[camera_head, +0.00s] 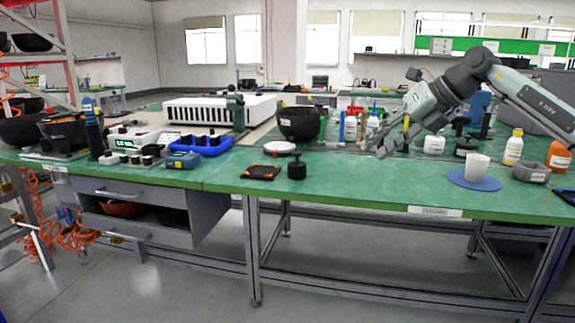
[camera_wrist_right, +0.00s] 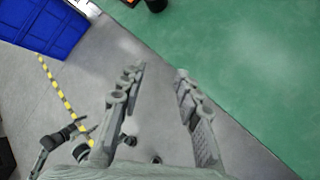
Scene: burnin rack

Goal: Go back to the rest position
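My right gripper (camera_head: 376,149) reaches in from the right over the green workbench (camera_head: 350,178), pointing down and left. In the right wrist view its two fingers (camera_wrist_right: 161,72) stand apart with nothing between them. That view shows the gripper over the bench edge, with green top on the right and grey floor on the left. My left arm and gripper do not show in either view.
A white cup (camera_head: 477,166) stands on a blue round mat (camera_head: 463,181) at the right. A black weight-like object (camera_head: 297,169) and an orange-black device (camera_head: 260,172) lie left of the gripper. Bottles stand behind. A blue crate (camera_wrist_right: 42,25) is on the floor.

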